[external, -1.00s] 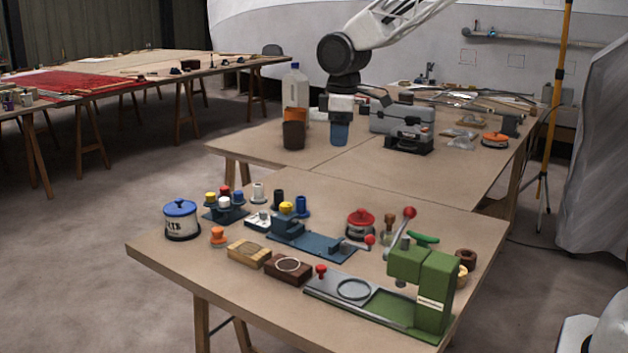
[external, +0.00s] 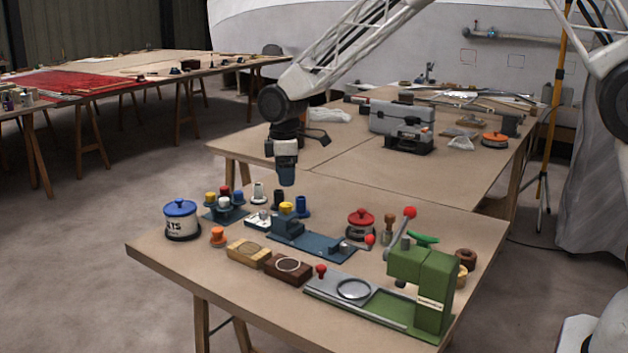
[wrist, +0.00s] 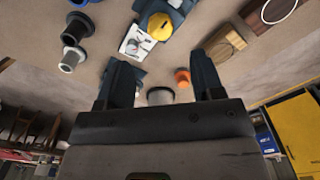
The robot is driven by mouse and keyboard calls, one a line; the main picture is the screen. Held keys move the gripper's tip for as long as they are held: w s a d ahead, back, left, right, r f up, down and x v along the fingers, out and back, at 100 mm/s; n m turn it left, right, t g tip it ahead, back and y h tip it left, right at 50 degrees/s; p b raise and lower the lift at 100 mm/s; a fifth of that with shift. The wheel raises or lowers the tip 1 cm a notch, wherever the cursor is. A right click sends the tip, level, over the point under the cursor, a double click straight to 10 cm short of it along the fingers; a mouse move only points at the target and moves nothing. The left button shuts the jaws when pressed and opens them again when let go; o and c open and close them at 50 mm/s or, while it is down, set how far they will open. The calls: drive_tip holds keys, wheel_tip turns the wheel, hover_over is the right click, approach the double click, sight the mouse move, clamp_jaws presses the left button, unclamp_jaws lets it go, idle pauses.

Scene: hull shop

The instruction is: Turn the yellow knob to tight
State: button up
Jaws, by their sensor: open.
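A yellow knob (external: 286,207) sits on the raised end of a blue fixture (external: 315,243) on the near table. In the wrist view the yellow knob (wrist: 160,26) shows near the top, beyond my fingertips, beside a white card (wrist: 137,43) with dark marks too small to read. My gripper (external: 286,182) hangs pointing down above the table's far side, behind and above the knob. It is open and empty; both fingers (wrist: 163,76) stand apart in the wrist view. A second, smaller yellow knob (external: 210,196) is in a cluster of coloured knobs to the left.
A blue-lidded jar (external: 182,222), an orange knob (external: 218,236), wooden blocks (external: 249,252), several small posts (external: 301,206) and a red-lidded pot (external: 361,223) surround the fixture. A green press (external: 435,285) with a raised red-tipped lever (external: 409,212) stands at front right.

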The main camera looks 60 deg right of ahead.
sight(286, 204)
drive_tip(key=shift+f, duration=0.1)
drive_tip(key=shift+f, duration=3.85)
drive_tip(key=c, duration=0.9)
